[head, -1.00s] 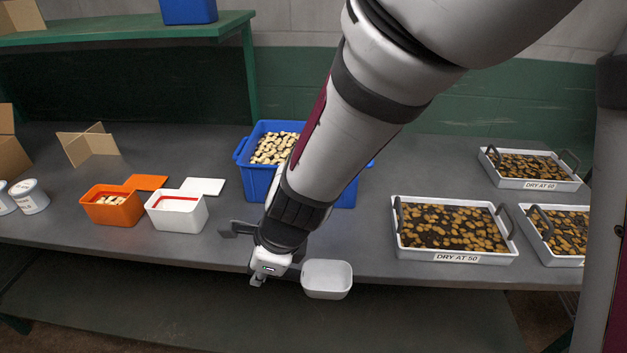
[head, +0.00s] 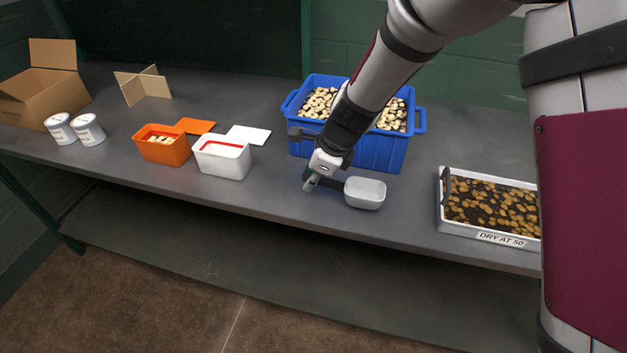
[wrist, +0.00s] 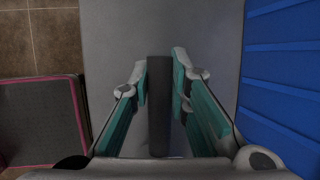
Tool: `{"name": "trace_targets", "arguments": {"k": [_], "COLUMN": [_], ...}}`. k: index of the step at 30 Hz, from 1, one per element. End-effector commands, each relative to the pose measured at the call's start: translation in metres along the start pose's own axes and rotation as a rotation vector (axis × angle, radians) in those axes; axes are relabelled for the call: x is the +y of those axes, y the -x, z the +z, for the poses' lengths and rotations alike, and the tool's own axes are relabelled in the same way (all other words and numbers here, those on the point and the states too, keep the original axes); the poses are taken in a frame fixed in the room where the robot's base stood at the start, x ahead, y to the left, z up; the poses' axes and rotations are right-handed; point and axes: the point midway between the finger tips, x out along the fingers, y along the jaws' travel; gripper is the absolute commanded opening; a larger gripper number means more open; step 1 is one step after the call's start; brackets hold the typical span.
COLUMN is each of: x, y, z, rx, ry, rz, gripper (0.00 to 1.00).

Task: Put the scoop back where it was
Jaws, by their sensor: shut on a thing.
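The scoop has a white, open-topped bowl (head: 365,193) and a dark handle, which shows in the wrist view (wrist: 159,105). My gripper (head: 313,181) is shut on that handle, with a teal-padded finger on either side of it. The bowl extends to the right of my gripper in the head view and looks level. The scoop is over the grey table (head: 270,205), in front of the blue bin (head: 350,152). I cannot tell whether its bottom touches the table. The bowl is out of sight in the wrist view.
A white tub (head: 222,160) and an orange tub (head: 162,148) stand to the left. The tray marked "DRY AT 50" (head: 487,238) is to the right. Cans (head: 88,130) and a cardboard box (head: 42,90) are at the far left. Table is clear between scoop and white tub.

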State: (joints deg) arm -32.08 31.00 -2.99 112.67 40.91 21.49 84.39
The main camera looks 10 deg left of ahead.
Motion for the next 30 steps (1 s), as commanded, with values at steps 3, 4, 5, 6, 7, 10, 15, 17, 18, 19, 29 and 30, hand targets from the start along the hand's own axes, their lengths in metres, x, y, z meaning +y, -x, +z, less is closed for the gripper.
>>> {"name": "trace_targets", "arguments": {"k": [3, 4, 5, 6, 7, 10, 15, 17, 18, 19, 29, 30], "x": [0.001, 0.001, 0.001, 0.001, 0.001, 0.002, 0.002, 0.002, 0.002, 0.002, 0.002, 0.002], "y": [-0.014, -0.014, -0.014, -0.014, -0.014, -0.013, -0.016, -0.016, -0.016, -0.016, -0.01, -0.006], "z": [-0.006, -0.006, -0.006, -0.006, -0.005, -0.005, -0.006, -0.006, -0.006, -0.006, -0.005, -0.004], "rx": [0.0, 0.0, 0.0, 0.0, -0.001, -0.001, 0.0, 0.0, 0.0, 0.0, -0.001, -0.001], "ry": [-0.001, -0.001, -0.001, 0.0, 0.0, 0.001, 0.001, 0.001, 0.001, 0.001, 0.001, 0.002], "rz": [-0.001, -0.002, -0.003, -0.003, -0.003, -0.003, -0.002, -0.003, -0.003, -0.002, -0.004, -0.004], "gripper": [0.0, 0.0, 0.0, 0.0, 0.0, 0.0, 0.24, 0.37, 0.37, 0.37, 0.37, 0.37]}}
